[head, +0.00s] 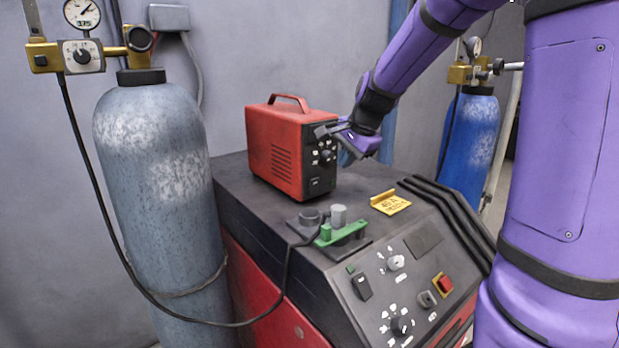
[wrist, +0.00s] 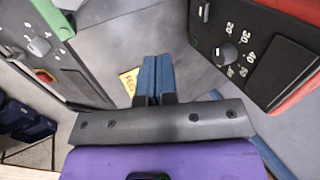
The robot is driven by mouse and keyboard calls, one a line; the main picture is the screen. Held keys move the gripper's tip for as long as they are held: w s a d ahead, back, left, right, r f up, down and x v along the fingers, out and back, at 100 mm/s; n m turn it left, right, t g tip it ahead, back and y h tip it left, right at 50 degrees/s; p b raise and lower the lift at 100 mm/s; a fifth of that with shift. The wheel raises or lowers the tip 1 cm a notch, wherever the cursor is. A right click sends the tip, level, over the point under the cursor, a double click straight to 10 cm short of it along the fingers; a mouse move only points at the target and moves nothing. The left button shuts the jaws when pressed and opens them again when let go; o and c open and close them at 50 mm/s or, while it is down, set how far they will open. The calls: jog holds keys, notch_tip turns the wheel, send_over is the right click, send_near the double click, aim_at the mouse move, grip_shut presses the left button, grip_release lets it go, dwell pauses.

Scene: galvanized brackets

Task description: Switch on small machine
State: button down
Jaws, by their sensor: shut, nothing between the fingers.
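The small machine (head: 284,148) is a red box with a top handle and a black front panel. It stands on the dark top of a larger red and black machine. Its panel (wrist: 258,48) shows at the upper right of the wrist view, with a round dial marked with numbers and a small switch (wrist: 204,10) near the panel's edge. My gripper (head: 344,156) is in front of this panel in the head view. In the wrist view my gripper (wrist: 157,76) has its blue fingers together, empty, and apart from the panel. Part of the panel is hidden by my gripper in the head view.
The larger machine's control panel (head: 400,290) has knobs and a red switch (head: 443,285). A yellow tag (head: 390,202) and a green clamp (head: 341,233) lie on its top. A grey cylinder (head: 158,190) stands left, a blue cylinder (head: 469,145) behind right.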

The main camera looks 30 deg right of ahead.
aim_at(321, 180)
jog(key=shift+w+d+f+m, duration=0.15)
jog(key=shift+w+f, duration=0.1)
jog(key=shift+w, duration=0.4)
jog(key=shift+w+d+f+m, duration=0.15)
jog(key=shift+w+f, duration=0.1)
jog(key=shift+w, duration=0.35)
jog(key=x, duration=1)
jog(key=w, duration=0.3)
jog(key=shift+a+r, duration=0.2)
jog(key=shift+a, duration=0.15)
jog(key=shift+w+r, duration=0.1)
jog(key=shift+w, duration=0.35)
jog(key=shift+a, duration=0.1)
